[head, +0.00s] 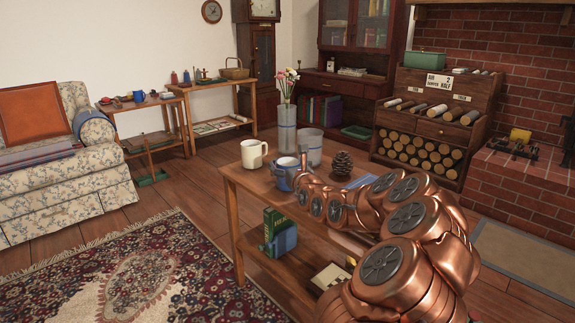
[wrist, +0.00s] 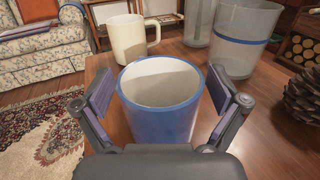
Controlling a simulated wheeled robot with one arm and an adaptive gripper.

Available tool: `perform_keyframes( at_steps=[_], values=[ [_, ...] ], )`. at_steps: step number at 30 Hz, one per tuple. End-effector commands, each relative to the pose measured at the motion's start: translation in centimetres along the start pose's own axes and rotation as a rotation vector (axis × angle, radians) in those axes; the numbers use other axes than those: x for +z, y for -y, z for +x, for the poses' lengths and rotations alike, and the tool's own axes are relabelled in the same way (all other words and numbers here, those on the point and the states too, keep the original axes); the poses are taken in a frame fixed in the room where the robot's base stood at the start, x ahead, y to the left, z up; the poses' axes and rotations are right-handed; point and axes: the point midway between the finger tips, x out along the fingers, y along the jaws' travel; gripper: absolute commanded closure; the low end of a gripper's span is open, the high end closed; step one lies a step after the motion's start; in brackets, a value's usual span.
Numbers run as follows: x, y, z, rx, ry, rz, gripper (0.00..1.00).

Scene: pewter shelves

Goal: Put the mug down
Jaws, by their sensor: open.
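A blue mug (wrist: 160,115) with a pale inside stands upright on the wooden table (head: 238,177). It also shows in the head view (head: 283,176), partly behind my gripper. My gripper (wrist: 162,105) is open, with one finger on each side of the blue mug. Gaps show between the fingers and the mug's wall. A cream mug (head: 254,154) stands just beyond, towards the table's far left; it also shows in the wrist view (wrist: 130,40).
A clear tumbler with a blue band (head: 309,147) and a vase of flowers (head: 287,125) stand behind the blue mug. A pinecone (head: 342,164) lies to the right. A green box (head: 275,226) is on the lower shelf. Bare tabletop shows left of the mug.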

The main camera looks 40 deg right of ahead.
Motion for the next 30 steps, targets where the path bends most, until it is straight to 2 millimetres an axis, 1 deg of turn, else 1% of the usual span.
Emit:
perform_keyframes(
  at_steps=[9,11,19,30],
  values=[
    [0.2,0.0,0.0,0.000,0.001,0.000,0.03],
    [0.4,0.1,-0.3,-0.001,0.000,0.001,0.03],
    [0.6,0.1,-3.1,-0.002,0.002,0.002,0.03],
    [0.4,0.1,-7.2,-0.001,-0.001,0.002,0.03]
  ],
)
